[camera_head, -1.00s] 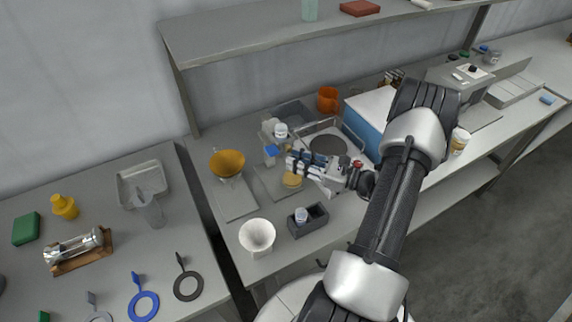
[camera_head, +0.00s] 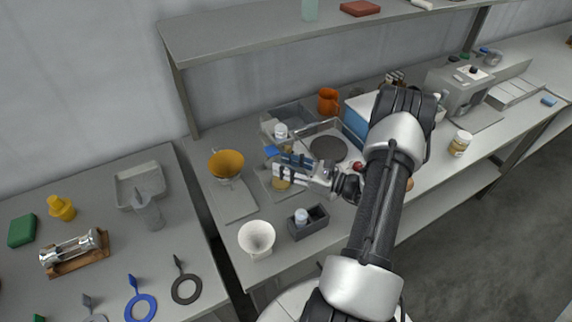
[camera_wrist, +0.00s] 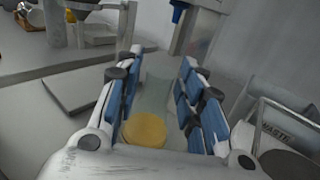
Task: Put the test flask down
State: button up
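The test flask (camera_wrist: 158,100) is clear glass with a yellow content, seen between the blue-padded fingers in the wrist view. My gripper (camera_head: 283,169) is shut on the flask, over a flat grey plate (camera_head: 267,187) on the middle bench. I cannot tell whether the flask's base touches the plate.
An orange funnel on a stand (camera_head: 227,164) is left of my gripper. A white funnel (camera_head: 257,238) and a dark box (camera_head: 307,222) stand in front.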

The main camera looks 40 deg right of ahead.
jog(key=shift+o, duration=0.2)
jog(key=shift+r, duration=0.25)
jog(key=p+v, duration=0.1)
jog(key=v, duration=1.1)
jog(key=shift+p, duration=0.4)
jog(key=shift+f, duration=0.1)
